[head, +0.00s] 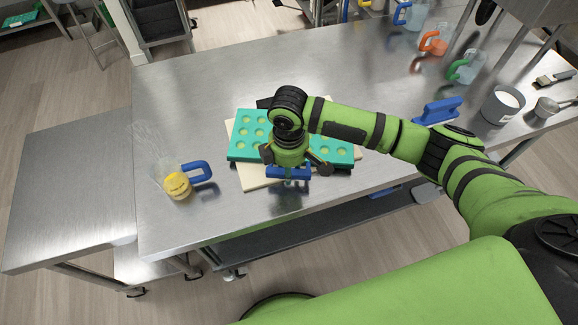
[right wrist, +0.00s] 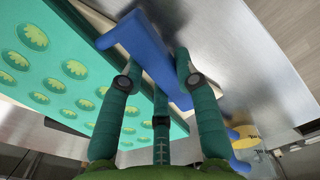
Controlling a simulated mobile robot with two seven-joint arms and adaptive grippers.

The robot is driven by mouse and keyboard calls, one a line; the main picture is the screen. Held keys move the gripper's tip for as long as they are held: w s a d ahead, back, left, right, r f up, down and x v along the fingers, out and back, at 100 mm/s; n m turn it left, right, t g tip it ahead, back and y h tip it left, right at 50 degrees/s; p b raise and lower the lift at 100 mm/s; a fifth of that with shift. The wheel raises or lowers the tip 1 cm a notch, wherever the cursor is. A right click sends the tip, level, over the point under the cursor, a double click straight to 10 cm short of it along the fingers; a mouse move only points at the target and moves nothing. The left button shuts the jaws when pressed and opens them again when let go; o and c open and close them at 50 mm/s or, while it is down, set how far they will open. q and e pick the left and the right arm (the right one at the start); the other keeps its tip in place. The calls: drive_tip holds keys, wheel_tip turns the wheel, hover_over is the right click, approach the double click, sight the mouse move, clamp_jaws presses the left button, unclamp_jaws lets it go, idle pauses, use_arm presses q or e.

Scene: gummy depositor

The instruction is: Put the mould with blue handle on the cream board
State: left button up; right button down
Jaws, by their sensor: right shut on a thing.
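The teal mould (head: 245,150), with rows of round cavities, lies over the cream board (head: 254,182) on the steel table. The board shows along the mould's front edge and at its right end. I cannot tell whether the mould touches the board or is just above it. My right gripper (head: 289,170) is at the mould's front side, shut on its blue handle (head: 276,173). In the right wrist view the blue handle (right wrist: 150,57) is between the fingers, with the mould (right wrist: 45,70) to the left. The gripper and forearm hide the mould's middle. My left gripper is out of view.
A clear jug with a blue handle (head: 197,171) and yellow contents stands left of the board. Another blue handle-like object (head: 438,111) lies to the right. A white-filled pot (head: 502,104) and jugs with orange (head: 434,42) and green (head: 462,70) handles stand farther right.

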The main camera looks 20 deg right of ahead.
drive_tip(key=c, duration=0.9)
unclamp_jaws()
drive_tip(key=shift+f, duration=0.15)
wheel_tip(320, 180, up, 12)
drive_tip(key=b, duration=0.2)
drive_tip(key=shift+r+b, duration=0.2)
drive_tip(key=shift+b, duration=0.1)
